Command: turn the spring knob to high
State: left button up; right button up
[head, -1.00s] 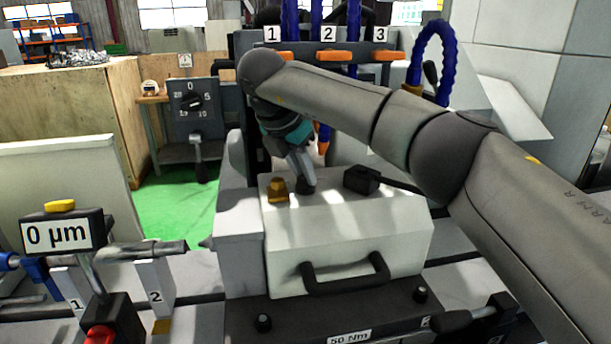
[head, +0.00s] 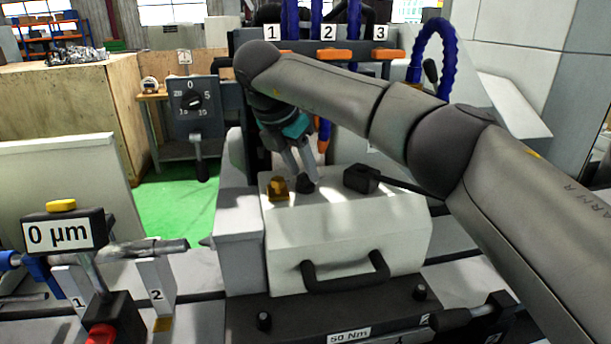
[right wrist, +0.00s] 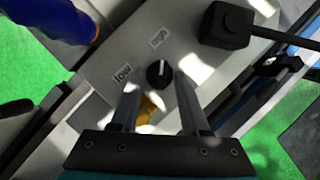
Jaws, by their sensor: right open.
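The spring knob (head: 305,186) is a small black knob on top of the white housing (head: 350,240). In the right wrist view the knob (right wrist: 157,76) has a white mark that points towards the top of the picture, roughly to the side of the "high" label (right wrist: 159,37). The "low" label (right wrist: 122,72) lies to its left. My right gripper (head: 302,178) is above the housing, with its fingertips at the knob. In the right wrist view the right gripper's fingers (right wrist: 156,88) are spread, one on each side of the knob, with gaps visible. My left gripper is out of view.
A yellow brass piece (head: 277,189) stands just left of the knob. A black block (head: 361,179) with a rod sits to its right. A black handle (head: 345,272) is on the housing's front. Blue hoses (head: 354,25) hang behind.

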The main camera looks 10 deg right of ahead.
jog(key=p+v, duration=0.1)
jog(key=v, duration=0.5)
jog(key=shift+p, duration=0.4)
